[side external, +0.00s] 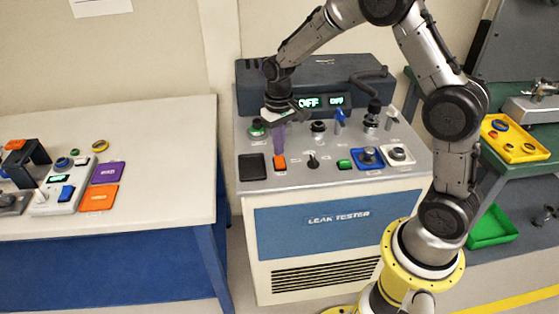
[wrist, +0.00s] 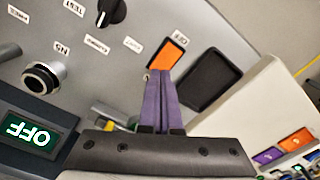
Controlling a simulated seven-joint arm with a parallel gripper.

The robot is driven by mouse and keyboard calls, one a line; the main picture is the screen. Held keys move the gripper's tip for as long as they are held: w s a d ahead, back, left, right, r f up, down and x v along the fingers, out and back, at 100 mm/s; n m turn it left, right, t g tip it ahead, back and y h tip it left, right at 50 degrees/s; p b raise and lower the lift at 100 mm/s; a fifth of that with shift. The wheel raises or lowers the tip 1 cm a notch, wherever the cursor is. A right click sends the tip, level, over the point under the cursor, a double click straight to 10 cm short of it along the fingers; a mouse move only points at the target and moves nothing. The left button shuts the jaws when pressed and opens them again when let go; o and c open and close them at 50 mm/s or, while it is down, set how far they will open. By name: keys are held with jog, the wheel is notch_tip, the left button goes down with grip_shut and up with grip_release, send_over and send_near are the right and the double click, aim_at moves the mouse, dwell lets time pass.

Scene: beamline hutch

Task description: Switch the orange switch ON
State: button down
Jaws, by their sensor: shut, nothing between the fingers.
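The orange switch (side external: 280,162) is a small rocker on the front left of the leak tester's grey top panel. It also shows in the wrist view (wrist: 167,56), just beyond my fingertips. My gripper (side external: 279,146) has purple fingers that point down at the panel just behind the switch. In the wrist view the fingers (wrist: 157,76) are shut together and empty, with their tips at the near edge of the orange switch. I cannot tell whether they touch it. The tester's display (side external: 309,102) reads OFF.
A black square pad (side external: 252,167) lies left of the switch. Knobs and levers stand behind. A side table (side external: 150,130) with another control box is at the left.

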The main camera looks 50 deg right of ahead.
aim_at(279, 158)
jog(key=shift+f, duration=0.75)
dwell(0.3)
jog(key=shift+r, duration=3.55)
